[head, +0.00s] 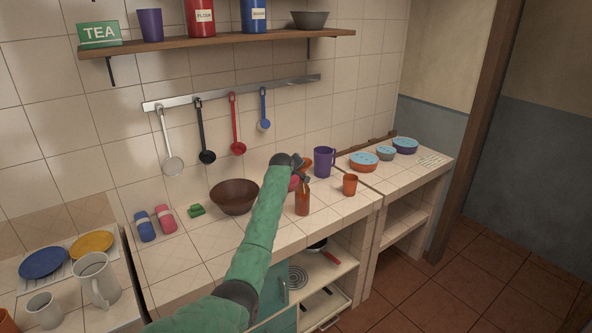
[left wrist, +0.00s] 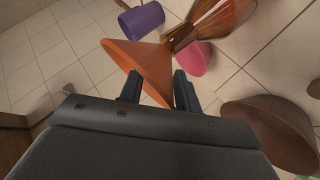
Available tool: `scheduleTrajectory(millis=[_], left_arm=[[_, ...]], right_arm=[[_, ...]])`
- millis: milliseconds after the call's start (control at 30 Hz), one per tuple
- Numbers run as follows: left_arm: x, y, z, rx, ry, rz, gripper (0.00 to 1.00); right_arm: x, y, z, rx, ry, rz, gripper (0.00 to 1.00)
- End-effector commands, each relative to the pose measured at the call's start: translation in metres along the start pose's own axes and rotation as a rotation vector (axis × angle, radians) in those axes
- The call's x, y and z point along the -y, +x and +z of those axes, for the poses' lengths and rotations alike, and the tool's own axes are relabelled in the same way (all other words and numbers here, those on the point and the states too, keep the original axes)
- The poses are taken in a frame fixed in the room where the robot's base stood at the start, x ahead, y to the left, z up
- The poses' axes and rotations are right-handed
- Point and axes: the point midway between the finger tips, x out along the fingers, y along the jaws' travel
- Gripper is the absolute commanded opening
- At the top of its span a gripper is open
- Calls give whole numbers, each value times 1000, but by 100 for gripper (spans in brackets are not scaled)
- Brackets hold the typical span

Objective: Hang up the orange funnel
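The orange funnel (left wrist: 138,62) shows large in the left wrist view, wide mouth toward the lower left and narrow end at the neck of a brown glass bottle (left wrist: 215,18). It appears to sit in that neck; the joint is not clear. In the head view the funnel (head: 307,161) is mostly hidden behind my left gripper (head: 298,166), above the bottle (head: 302,198). My left gripper (left wrist: 158,92) has its fingers apart, with the funnel's rim edge between them. A metal rail (head: 235,92) on the wall holds several hanging utensils. My right gripper is out of view.
A brown bowl (head: 234,197) is left of my forearm. A purple mug (head: 324,162), an orange cup (head: 350,185) and a pink object (left wrist: 196,58) are near the bottle. A shelf (head: 220,40) runs above the rail. The rail's right end has free room.

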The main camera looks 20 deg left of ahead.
Motion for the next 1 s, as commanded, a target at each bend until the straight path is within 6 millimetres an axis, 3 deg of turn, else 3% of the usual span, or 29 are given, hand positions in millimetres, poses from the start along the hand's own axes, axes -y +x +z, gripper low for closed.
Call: scheduleTrajectory(millis=[33,333,700,1000], left_arm=[[4,3,3,0,0,-1,33],[-2,-28,-1,1,0,-1,33],[2,-71,2,0,0,1,33],[1,-77,1,0,0,0,33]], right_arm=[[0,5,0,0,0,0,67],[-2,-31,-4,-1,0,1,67],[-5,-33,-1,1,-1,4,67],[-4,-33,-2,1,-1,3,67]])
